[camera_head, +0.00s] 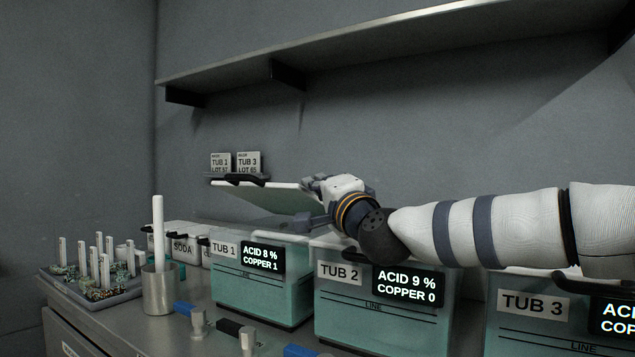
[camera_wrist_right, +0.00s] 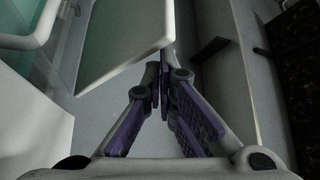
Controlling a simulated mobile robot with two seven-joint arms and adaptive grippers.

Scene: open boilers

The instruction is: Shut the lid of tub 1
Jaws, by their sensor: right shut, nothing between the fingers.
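Tub 1 (camera_head: 228,285) is a teal box with a white label and a display reading acid 8 %, copper 1. Its lid (camera_head: 262,198) stands open above it, a tilted panel with a pale rim, greenish underside and dark handle. My right gripper (camera_head: 318,188) is at the right end of the lid, fingers partly hidden in the head view. In the right wrist view, my right gripper (camera_wrist_right: 162,70) is shut and empty, its tips close to the corner of the lid (camera_wrist_right: 125,38). I cannot tell whether they touch. My left gripper is not in view.
Tub 2 (camera_head: 340,322) and tub 3 (camera_head: 520,335) stand to the right, under my right arm. A metal cup (camera_head: 159,291) with a white rod and a tray (camera_head: 125,293) of several upright pieces stand left. A shelf (camera_head: 400,40) runs above along the wall.

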